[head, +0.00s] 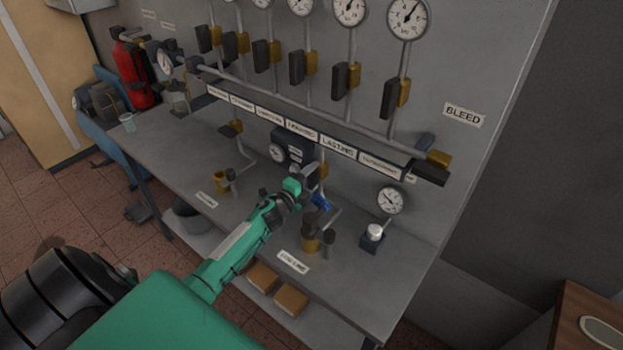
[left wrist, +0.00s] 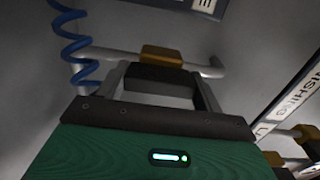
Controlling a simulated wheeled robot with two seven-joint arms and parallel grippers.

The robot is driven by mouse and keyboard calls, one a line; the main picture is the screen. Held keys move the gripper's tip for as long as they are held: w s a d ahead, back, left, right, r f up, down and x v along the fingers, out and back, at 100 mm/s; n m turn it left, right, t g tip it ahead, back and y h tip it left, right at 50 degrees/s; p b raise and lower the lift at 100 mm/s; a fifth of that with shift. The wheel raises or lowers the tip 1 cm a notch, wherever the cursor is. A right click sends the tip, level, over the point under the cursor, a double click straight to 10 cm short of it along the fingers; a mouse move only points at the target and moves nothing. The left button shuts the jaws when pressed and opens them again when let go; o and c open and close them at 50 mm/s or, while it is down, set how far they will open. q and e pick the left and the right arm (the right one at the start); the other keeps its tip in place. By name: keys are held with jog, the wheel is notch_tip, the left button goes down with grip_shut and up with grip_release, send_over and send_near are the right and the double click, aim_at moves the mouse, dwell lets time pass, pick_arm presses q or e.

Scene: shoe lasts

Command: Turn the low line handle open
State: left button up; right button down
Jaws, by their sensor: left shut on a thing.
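My left gripper (head: 308,180) reaches over the bench at the low pipework near the wall. In the left wrist view its two fingers (left wrist: 160,92) stand on either side of a dark block handle (left wrist: 155,78) and are shut on it. A brass valve body (left wrist: 162,53) sits just behind that handle, on a grey pipe running crosswise. In the head view the gripper largely hides this handle; a bit of brass (head: 322,171) shows beside it. A bench label, apparently LOW LINE (head: 293,262), lies in front. My right gripper is not in view.
A blue coiled hose (head: 321,203) hangs close to my gripper. Above runs a labelled rail (head: 338,146) with several dark-handled valves and gauges. The bench's front right is mostly clear.

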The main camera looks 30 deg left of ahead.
pick_arm(q)
jog(key=o, duration=1)
jog(key=shift+s, duration=0.1)
jog(key=shift+s+a+f, duration=0.1)
jog(key=shift+s+f, duration=0.05)
jog(key=shift+s, duration=0.4)
jog(key=shift+s+a+b, duration=0.15)
jog(key=shift+s+b, duration=0.5)
jog(key=shift+s, duration=1.45)
jog(key=shift+s+a+b, duration=0.2)
jog(key=shift+s+b, duration=0.45)
jog(key=shift+s, duration=1.45)
jog(key=shift+s+a+b, duration=0.15)
jog(key=shift+s+b, duration=0.5)
jog(key=shift+s, duration=1.45)
